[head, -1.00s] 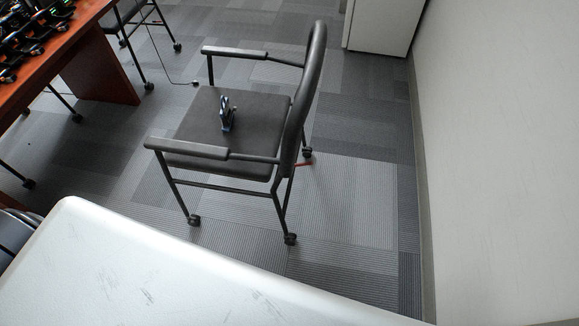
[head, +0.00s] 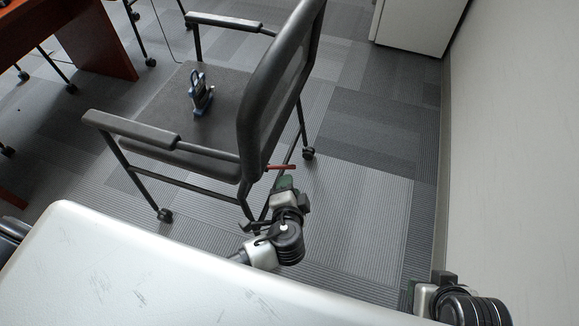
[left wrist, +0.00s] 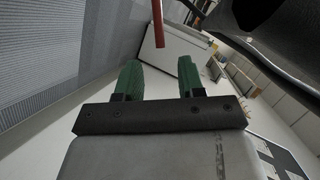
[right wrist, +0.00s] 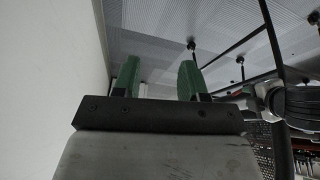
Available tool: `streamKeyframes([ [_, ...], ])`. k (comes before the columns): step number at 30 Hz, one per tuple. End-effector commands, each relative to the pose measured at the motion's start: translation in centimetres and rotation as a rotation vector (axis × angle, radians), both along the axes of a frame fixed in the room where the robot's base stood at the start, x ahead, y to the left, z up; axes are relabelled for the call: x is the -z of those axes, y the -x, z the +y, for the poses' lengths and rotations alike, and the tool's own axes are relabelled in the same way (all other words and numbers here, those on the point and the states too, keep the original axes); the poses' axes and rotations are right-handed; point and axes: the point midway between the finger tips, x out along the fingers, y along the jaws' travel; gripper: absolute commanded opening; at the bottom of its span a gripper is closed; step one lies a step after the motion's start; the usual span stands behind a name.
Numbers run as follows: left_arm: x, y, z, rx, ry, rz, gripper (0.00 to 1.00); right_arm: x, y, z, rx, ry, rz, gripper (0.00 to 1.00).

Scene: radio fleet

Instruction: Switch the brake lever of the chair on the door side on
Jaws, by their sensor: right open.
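The chair (head: 215,110), dark with armrests and casters, stands in the middle of the head view. Its red brake lever (head: 282,167) sticks out sideways low behind the backrest; it also shows in the left wrist view (left wrist: 157,25), at the top centre beyond the fingers. My left gripper (head: 285,182) is just below the lever in the head view. Its green fingers (left wrist: 159,78) are apart, with nothing between them. My right gripper (head: 447,278) is low at the right near the wall, away from the chair; its fingers (right wrist: 158,78) are open and empty.
A blue and dark device (head: 200,93) stands on the chair seat. A wooden desk (head: 95,45) is at the upper left, a white cabinet (head: 415,25) at the upper right. The wall (head: 515,130) bounds the right side. Carpet between chair and wall is clear.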

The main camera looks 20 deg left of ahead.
Motion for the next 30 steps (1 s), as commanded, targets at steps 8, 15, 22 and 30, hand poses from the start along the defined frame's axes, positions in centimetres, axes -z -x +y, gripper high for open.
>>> streamKeyframes([
  [8, 2.0, -4.8, 1.4, 0.000, -0.002, 0.000, 0.39, -1.1, -4.3, 1.5, -0.023, -0.060, -0.279, 0.43],
  [15, 3.1, -7.4, 2.2, 0.000, -0.002, 0.002, 0.39, -2.7, -6.7, 2.4, -0.035, -0.101, -0.469, 0.43],
  [22, 3.3, -8.2, 2.4, -0.001, 0.001, 0.003, 0.39, -3.4, -7.4, 2.7, -0.040, -0.115, -0.532, 0.43],
  [30, 3.3, -8.2, 2.4, 0.000, 0.001, 0.003, 0.33, -3.5, -7.4, 2.7, -0.040, -0.115, -0.534, 0.43],
])
